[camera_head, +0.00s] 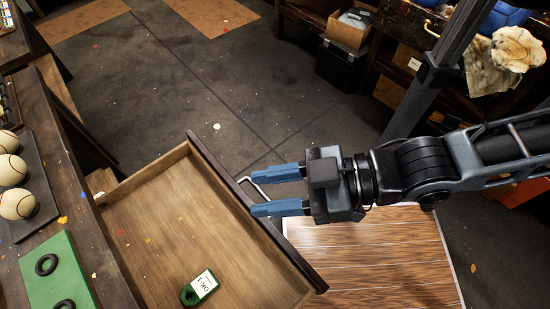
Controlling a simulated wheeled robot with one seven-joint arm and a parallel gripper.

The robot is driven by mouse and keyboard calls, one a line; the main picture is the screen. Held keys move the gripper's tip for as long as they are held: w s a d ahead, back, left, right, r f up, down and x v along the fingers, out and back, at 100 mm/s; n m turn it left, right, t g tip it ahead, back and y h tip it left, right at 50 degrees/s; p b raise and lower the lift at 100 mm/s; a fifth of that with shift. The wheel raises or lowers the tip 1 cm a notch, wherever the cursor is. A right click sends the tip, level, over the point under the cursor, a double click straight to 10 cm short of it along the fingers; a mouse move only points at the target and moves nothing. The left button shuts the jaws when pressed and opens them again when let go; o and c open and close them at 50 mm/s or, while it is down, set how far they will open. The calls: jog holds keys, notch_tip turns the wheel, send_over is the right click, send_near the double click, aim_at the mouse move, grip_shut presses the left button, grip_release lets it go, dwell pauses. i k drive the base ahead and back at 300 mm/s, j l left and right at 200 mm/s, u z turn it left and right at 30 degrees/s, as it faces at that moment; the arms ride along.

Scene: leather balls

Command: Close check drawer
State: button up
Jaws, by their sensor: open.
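A wooden drawer (165,215) stands pulled out from the workbench on the left. Its dark front panel (222,175) runs diagonally, and a thin metal handle (255,186) sticks out from that panel. A green tag with a white label (199,288) lies inside the drawer. My gripper (277,191) has blue fingers, reaches in from the right and is open. Its fingertips are at the handle and the drawer front, one finger on either side of the handle in the picture. I cannot tell whether they touch it.
The workbench (66,170) holds cream balls (17,204) on a dark board and a green mat (50,270) with black rings. Wooden slats (375,262) lie below my arm. A shelf with a cardboard box (347,32) stands at the back right. The dark floor (190,75) behind is mostly clear.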

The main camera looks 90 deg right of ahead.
aim_at(181, 215)
jog(key=k+z, duration=0.1)
jog(key=z, duration=0.35)
jog(key=l+z, duration=0.15)
jog(key=z, duration=0.3)
jog(key=k+l+z, duration=0.15)
jog(key=z, duration=0.3)
jog(key=l+z, duration=0.25)
jog(key=l+u, duration=0.3)
jog(key=u, duration=0.2)
jog(key=k+l+u, duration=0.1)
jog(key=l+u, duration=0.2)
jog(key=u, duration=0.15)
jog(key=k+l+u, duration=0.1)
jog(key=l+u, duration=0.15)
jog(key=u, duration=0.25)
jog(key=k+l+u, duration=0.15)
jog(key=u, duration=0.3)
jog(key=l, duration=0.1)
